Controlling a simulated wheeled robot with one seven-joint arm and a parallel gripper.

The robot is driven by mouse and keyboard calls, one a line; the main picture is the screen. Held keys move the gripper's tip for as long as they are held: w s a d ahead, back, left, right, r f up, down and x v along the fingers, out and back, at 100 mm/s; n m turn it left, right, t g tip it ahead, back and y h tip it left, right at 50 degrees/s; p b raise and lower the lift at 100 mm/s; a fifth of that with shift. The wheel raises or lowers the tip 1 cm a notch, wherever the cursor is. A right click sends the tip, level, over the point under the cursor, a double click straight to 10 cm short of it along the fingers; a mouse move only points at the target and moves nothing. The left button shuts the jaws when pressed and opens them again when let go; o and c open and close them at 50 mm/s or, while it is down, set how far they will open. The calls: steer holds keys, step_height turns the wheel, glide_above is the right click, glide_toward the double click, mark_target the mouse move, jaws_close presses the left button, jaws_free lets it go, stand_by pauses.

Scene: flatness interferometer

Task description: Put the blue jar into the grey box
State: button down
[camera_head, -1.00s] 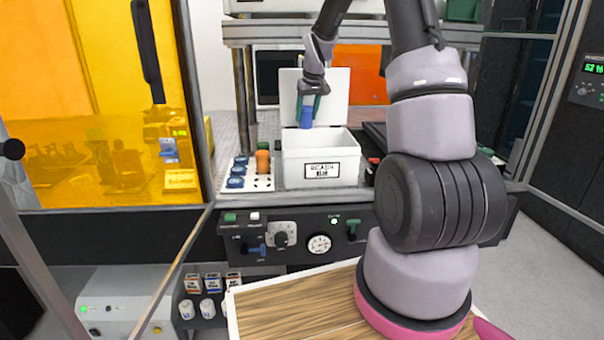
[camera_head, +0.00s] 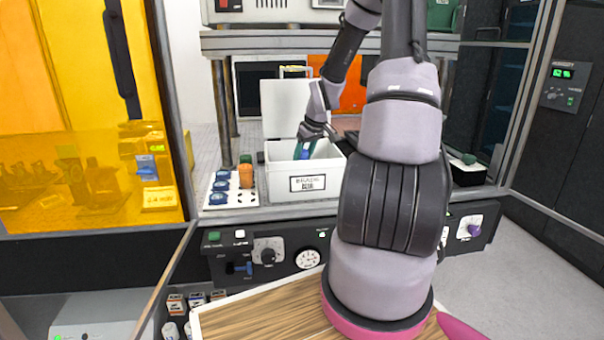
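The grey box (camera_head: 276,185) stands on the bench with its lid raised at the back and a printed label on its front. My gripper (camera_head: 305,151) points down into the box opening. The blue jar (camera_head: 305,154) is between the fingertips, with its lower part hidden behind the box's front wall. A finger shows against the jar's side, so the gripper appears shut on it. I cannot tell whether the jar touches the box floor.
A white rack (camera_head: 235,199) with several blue-capped jars and an orange jar (camera_head: 246,176) stands just left of the box. A green-topped dark container (camera_head: 467,172) is to the right. A control panel (camera_head: 275,253) runs below the bench edge.

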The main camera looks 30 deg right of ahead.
steer(key=shift+f, duration=2.25)
steer(key=shift+f, duration=0.15)
steer(key=shift+c, duration=1)
jaws_free()
steer(key=shift+m+h, duration=0.7)
steer(key=shift+h, duration=0.1)
steer(key=a+v, duration=0.1)
steer(key=v, duration=0.5)
steer(key=a+v, duration=0.1)
steer(key=v, duration=0.5)
steer(key=s+a+v, duration=0.1)
steer(key=v, duration=0.5)
steer(key=shift+s, duration=0.15)
steer(key=s+a+r+m+t+y, duration=0.1)
steer(key=s+a+r+m, duration=0.2)
steer(key=s+a+r, duration=0.3)
steer(key=s+a+r+m+t+y, duration=0.1)
steer(key=s+a+r+m+t, duration=0.1)
steer(key=s+a+r, duration=0.4)
steer(key=shift+s+r+m, duration=0.7)
steer(key=shift+s+r, duration=1.35)
steer(key=shift+s, duration=1.55)
